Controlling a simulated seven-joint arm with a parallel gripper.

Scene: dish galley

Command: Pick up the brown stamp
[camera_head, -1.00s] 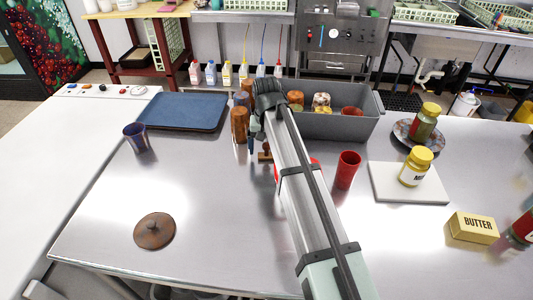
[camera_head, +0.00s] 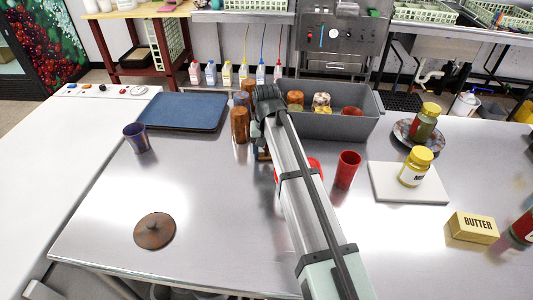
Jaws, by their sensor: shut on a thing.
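My gripper (camera_head: 261,151) is low over the steel table, left of my forearm and in front of the grey bin. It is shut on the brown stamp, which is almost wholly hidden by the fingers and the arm. I cannot tell whether the stamp still touches the table.
Brown tumblers (camera_head: 240,125) stand just behind my gripper, beside a blue tray (camera_head: 182,111). A grey bin (camera_head: 345,125) holds several cups. A red cup (camera_head: 346,169) stands right of my arm. A brown lid (camera_head: 154,231) lies front left, with clear table around it.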

